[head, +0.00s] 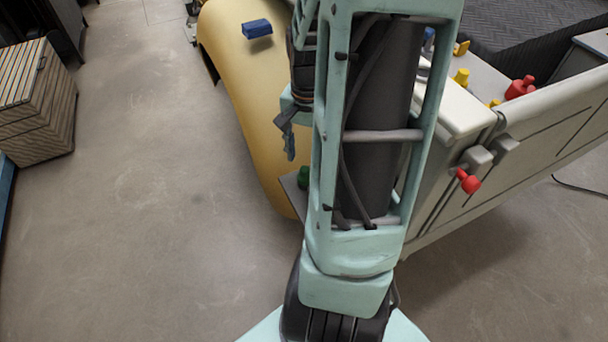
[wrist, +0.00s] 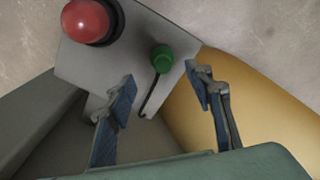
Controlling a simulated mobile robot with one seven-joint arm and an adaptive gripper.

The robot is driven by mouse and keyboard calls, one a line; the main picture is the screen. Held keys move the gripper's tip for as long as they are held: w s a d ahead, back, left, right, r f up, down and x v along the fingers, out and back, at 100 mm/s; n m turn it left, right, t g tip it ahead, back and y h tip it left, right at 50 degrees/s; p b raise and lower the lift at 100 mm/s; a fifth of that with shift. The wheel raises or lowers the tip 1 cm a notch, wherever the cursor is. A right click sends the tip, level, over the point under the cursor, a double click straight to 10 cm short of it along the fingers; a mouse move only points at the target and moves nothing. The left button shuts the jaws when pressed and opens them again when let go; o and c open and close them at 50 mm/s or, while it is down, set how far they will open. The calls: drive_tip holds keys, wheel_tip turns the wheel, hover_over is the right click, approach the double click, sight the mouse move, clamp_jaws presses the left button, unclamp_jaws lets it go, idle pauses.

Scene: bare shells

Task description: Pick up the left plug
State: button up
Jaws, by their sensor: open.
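My gripper (wrist: 164,88) is open and empty, its two blue-padded fingers apart. A green knob-like plug (wrist: 162,57) stands on a grey panel (wrist: 120,60), just beyond the fingertips and between them in the wrist view. In the head view, the gripper (head: 288,138) is partly hidden by my arm, and the green piece (head: 303,177) shows below it at the arm's left edge. A large red dome (wrist: 88,22) sits left of the green piece in the wrist view. I cannot tell for sure which piece is the left plug.
A yellow curved surface (head: 245,90) runs beside the panel, with a blue block (head: 257,28) on or above it. Red pieces (head: 520,87) and yellow pieces (head: 461,76) stand on the grey unit at right. A slatted wooden box (head: 35,100) stands at left. The floor between is clear.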

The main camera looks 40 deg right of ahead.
drive_tip(key=shift+w+a+f+b, duration=0.1)
drive_tip(key=shift+a+f+b, duration=0.05)
drive_tip(key=shift+f, duration=1.3)
drive_tip(key=shift+w+a+f+b, duration=0.1)
drive_tip(key=shift+f+b, duration=0.05)
drive_tip(key=shift+f, duration=1.3)
drive_tip(key=c, duration=1)
drive_tip(key=shift+c, duration=0.2)
